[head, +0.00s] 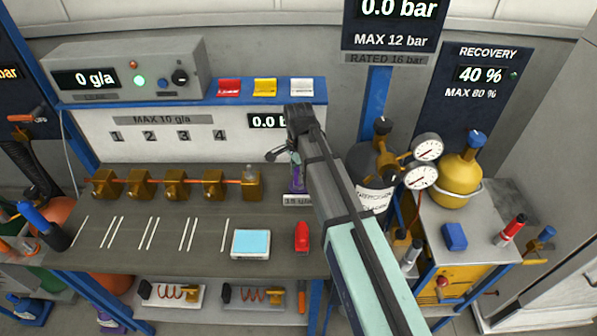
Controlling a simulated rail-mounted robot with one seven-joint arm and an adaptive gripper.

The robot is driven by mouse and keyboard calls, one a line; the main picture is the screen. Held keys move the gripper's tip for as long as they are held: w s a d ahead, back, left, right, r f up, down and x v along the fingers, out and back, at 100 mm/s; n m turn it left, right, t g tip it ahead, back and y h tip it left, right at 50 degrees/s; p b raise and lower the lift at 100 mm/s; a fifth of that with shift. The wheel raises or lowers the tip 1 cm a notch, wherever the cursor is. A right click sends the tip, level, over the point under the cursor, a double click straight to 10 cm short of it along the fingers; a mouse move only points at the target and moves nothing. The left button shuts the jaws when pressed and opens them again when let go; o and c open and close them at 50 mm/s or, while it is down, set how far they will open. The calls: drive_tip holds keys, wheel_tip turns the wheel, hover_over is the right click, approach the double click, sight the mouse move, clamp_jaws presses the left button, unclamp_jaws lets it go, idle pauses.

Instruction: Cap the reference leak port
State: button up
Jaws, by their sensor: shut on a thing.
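My gripper (287,156) is over the back right of the bench, in front of the white panel. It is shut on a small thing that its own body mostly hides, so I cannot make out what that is. A slim purple upright piece (297,179) shows directly below the gripper, behind a small "15 g/a" label (297,200). I cannot tell whether the gripper touches it. A row of brass port blocks (176,187) stands left of the gripper. The rightmost block (251,187) has a pale grey top. No separate cap is clearly seen.
A cyan-screened device (251,244) and a red tool (302,237) lie near the bench front. White strips (150,233) lie to the left. A dark cylinder (372,178) with gauges (427,148) and a yellow cylinder (458,178) stand right of my arm.

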sight(298, 170)
drive_tip(key=o, duration=1)
drive_tip(key=shift+f, duration=0.1)
wheel_tip(298, 170, up, 12)
